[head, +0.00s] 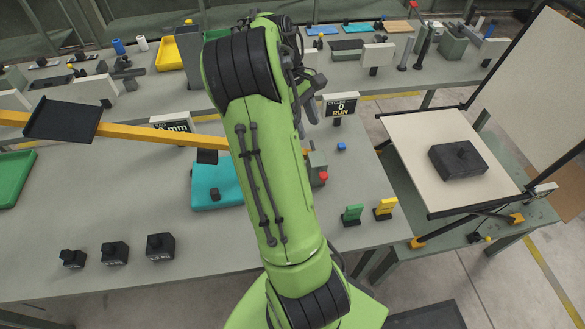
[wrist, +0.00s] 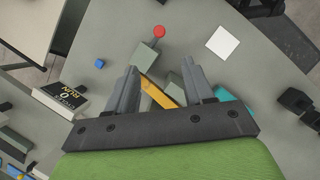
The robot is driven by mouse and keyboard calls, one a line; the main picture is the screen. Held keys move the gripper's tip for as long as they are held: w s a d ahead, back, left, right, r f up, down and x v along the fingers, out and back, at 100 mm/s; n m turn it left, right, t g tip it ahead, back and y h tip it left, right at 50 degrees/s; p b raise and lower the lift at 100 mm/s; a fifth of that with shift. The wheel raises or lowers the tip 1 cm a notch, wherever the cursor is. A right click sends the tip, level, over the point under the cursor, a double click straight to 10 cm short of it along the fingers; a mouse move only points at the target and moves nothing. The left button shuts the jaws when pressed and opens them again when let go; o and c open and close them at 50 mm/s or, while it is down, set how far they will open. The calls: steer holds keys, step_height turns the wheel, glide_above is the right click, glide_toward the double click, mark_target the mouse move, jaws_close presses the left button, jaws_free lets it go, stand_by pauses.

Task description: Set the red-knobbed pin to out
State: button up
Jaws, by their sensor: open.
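The red knob (head: 323,176) of the pin shows in the head view just right of my arm, at the side of a small grey block (head: 317,160) on the bench. In the wrist view the red knob (wrist: 159,31) lies beyond my fingertips, next to the grey block (wrist: 145,54). My gripper (wrist: 160,68) is open, with its fingers apart and the knob not between them. A yellow bar (wrist: 163,90) passes below the gap between the fingers. The pin's shaft is not clearly visible, so I cannot tell its position. In the head view my arm hides much of this area.
A teal pad (head: 208,188) lies left of my arm. Green (head: 352,214) and yellow (head: 385,208) pieces stand near the bench's front edge. A sign reading "0 RUN" (head: 341,106) stands behind.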

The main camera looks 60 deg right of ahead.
mark_target(323, 175)
steer(key=b+x, duration=0.4)
steer(key=x, duration=1.2)
steer(key=shift+d+b, duration=0.1)
steer(key=shift+b, duration=0.3)
jaws_close()
